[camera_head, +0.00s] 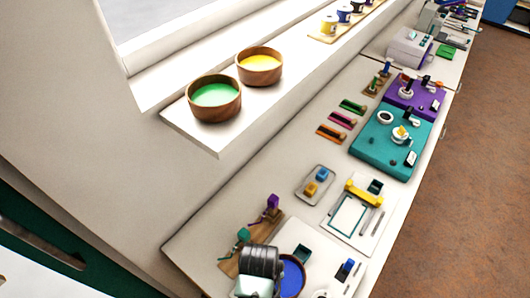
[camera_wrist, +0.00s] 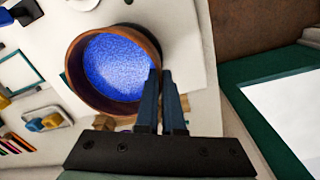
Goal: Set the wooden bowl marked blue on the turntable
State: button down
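The wooden bowl marked blue (camera_wrist: 75,92) has a brown wall and a speckled blue inside. It fills the upper middle of the wrist view and shows partly in the head view (camera_head: 292,277), low, beside my arm. My gripper (camera_wrist: 160,73) has its fingers close together at the bowl's right rim, one over the inside and one outside, with the rim between them. Whether the bowl touches the surface below cannot be told. I cannot make out a turntable in either view.
Wooden bowls with green (camera_head: 214,97) and yellow (camera_head: 260,65) insides stand on a raised white ledge (camera_head: 185,132). The worktable below carries a grey tray (camera_head: 315,190), a teal mat (camera_head: 370,158) and a purple mat (camera_head: 427,110). Small items crowd the bowl.

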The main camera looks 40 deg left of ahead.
jog(key=shift+f, duration=0.1)
dwell(0.3)
jog(key=shift+f, duration=0.45)
dwell(0.6)
jog(key=c, duration=1)
grip_release()
jog(key=shift+o, duration=0.2)
notch_tip(320, 180, up, 7)
jog(key=p, duration=0.8)
